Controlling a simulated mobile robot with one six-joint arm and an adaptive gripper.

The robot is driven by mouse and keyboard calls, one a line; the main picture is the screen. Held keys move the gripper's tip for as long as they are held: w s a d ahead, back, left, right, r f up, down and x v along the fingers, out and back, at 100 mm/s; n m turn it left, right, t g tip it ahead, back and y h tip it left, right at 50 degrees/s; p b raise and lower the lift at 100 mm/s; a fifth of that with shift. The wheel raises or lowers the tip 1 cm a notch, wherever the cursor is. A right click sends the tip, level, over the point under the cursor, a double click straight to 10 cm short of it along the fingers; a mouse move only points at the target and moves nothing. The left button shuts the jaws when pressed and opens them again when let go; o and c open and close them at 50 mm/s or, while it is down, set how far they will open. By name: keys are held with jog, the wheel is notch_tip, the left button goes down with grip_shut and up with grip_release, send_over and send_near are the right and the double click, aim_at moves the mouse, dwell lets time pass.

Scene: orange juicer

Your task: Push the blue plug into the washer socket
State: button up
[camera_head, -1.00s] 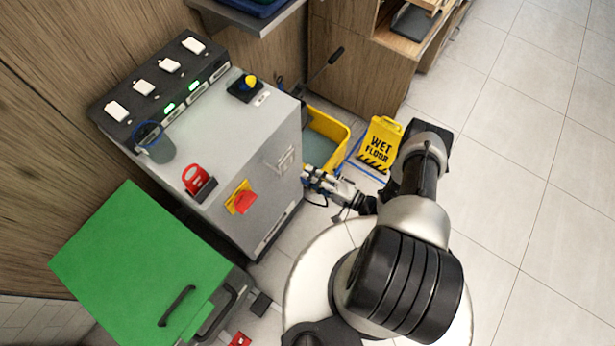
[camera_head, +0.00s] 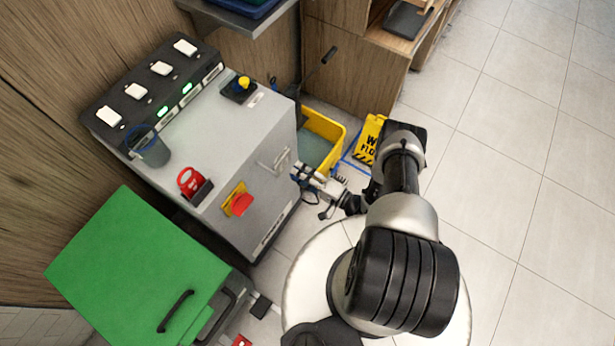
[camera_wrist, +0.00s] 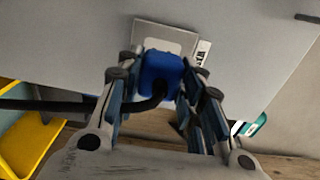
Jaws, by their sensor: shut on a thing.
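The blue plug (camera_wrist: 160,72) is between my fingers in the wrist view, with a black cable (camera_wrist: 50,105) running off left. My gripper (camera_wrist: 160,84) is shut on it. Just beyond the plug, a light grey plate (camera_wrist: 165,36) with a small label (camera_wrist: 201,52) beside it sits on a grey panel; it looks like the washer socket. The plug covers the plate's lower middle, so any opening is hidden and contact cannot be told. In the head view my gripper (camera_head: 304,178) is beside the right side of the grey machine (camera_head: 225,140); the plug is too small to make out clearly.
A green-lidded bin (camera_head: 125,260) stands at lower left. A red knob (camera_head: 242,204) sticks out of the machine's front. Tiled floor at right is clear.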

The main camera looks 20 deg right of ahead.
jog(key=shift+x, duration=1.2)
jog(key=shift+w+a, duration=0.3)
jog(key=shift+w, duration=0.1)
dwell(1.3)
jog(key=o, duration=1.1)
jog(key=shift+c, duration=0.2)
jog(key=v, duration=1.2)
